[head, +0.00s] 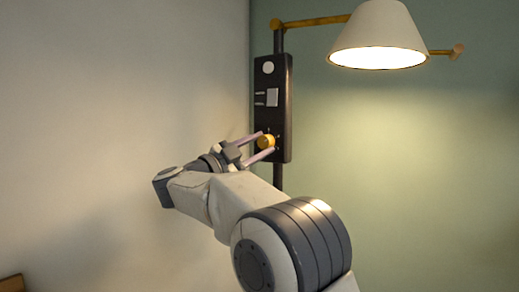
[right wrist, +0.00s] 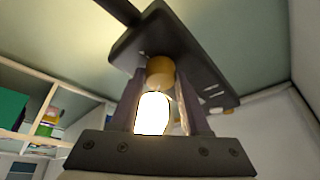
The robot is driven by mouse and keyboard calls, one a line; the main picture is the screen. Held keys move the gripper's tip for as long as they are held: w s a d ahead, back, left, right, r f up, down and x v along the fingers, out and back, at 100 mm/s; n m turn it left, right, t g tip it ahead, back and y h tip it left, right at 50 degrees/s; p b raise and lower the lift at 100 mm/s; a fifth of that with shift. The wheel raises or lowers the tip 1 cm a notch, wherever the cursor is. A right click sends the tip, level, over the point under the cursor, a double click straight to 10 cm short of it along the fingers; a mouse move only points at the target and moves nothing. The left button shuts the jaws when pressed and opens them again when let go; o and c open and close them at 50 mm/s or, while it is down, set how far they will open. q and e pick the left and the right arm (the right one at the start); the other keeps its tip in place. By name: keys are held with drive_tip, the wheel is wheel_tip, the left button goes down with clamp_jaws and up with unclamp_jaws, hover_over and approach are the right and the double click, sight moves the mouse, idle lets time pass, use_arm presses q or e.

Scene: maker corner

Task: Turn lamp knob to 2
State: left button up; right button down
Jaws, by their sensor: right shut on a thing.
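The lamp knob (head: 266,142) is a round yellow knob low on a dark upright control panel (head: 286,100). Small marks surround it, but their numbers are too small to read. My right gripper (head: 264,144) is shut on the knob, one finger above and one below in the head view. In the right wrist view the knob (right wrist: 160,71) sits between the fingertips of my right gripper (right wrist: 161,78), against the panel (right wrist: 205,65). The knob's pointer cannot be made out. The lamp (head: 377,30) is lit. My left gripper is not in view.
The panel hangs on a dark pole, with a brass lamp arm (head: 315,21) reaching right above it. Shelves (right wrist: 45,95) show in the right wrist view. Space right of the panel is clear.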

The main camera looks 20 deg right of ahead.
idle(0.5)
drive_tip(key=shift+c, duration=1.9)
unclamp_jaws()
drive_tip(key=b+v, duration=0.2)
drive_tip(key=v, duration=0.8)
drive_tip(key=shift+a, duration=0.2)
drive_tip(key=shift+s+f, duration=0.1)
drive_tip(key=shift+s, duration=0.05)
